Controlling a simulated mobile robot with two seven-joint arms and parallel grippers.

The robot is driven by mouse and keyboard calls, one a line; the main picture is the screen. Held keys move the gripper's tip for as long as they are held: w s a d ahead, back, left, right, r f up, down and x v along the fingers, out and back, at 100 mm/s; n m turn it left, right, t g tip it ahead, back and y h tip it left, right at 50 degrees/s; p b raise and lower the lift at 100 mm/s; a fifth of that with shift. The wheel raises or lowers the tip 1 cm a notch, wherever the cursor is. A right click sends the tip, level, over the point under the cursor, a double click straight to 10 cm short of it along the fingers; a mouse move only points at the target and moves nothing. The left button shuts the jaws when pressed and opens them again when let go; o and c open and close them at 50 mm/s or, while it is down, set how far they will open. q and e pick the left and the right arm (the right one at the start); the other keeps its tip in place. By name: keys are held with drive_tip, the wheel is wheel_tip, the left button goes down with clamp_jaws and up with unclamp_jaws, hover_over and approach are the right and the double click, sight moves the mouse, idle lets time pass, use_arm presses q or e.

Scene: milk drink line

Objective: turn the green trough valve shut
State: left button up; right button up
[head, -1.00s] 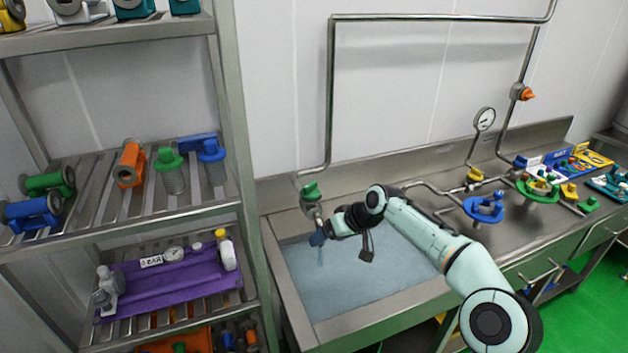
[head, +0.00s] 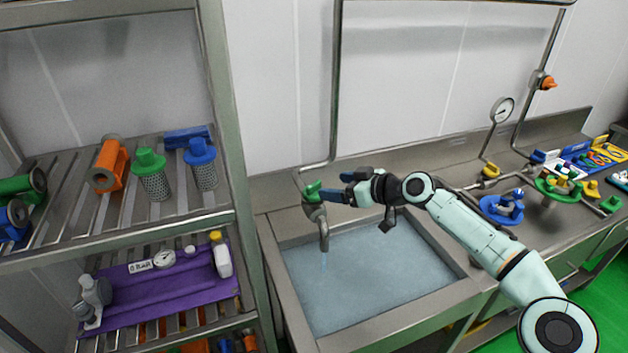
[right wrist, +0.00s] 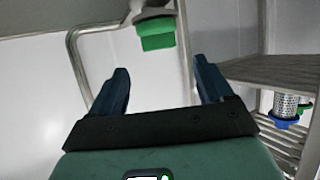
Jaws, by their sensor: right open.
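The green trough valve (head: 312,191) sits on the metal pipe at the back left corner of the trough (head: 375,270). A thin stream of water runs from its spout (head: 323,238) into the trough. My right gripper (head: 334,187) is open and reaches toward the valve from the right, close to the green handle. In the right wrist view, the green handle (right wrist: 156,36) is ahead of the two blue fingers (right wrist: 160,82), beyond their tips and not between them. My left gripper is out of view.
A metal rack (head: 238,120) stands left of the trough, holding filters, valves and a purple tray (head: 160,290).

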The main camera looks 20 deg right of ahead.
sight(315, 184)
drive_tip(key=p+x, duration=0.2)
drive_tip(key=x, duration=0.6)
drive_tip(key=shift+w+a+f+p, duration=0.1)
drive_tip(key=shift+w+f+p, duration=0.05)
drive_tip(key=shift+w+p, duration=0.25)
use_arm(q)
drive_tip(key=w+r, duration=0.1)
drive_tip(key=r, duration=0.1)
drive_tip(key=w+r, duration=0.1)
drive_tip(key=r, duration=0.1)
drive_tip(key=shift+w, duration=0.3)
use_arm(e)
drive_tip(key=shift+s, duration=0.1)
drive_tip(key=c, duration=1)
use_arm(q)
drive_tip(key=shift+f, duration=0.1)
use_arm(e)
drive_tip(key=shift+o, duration=0.2)
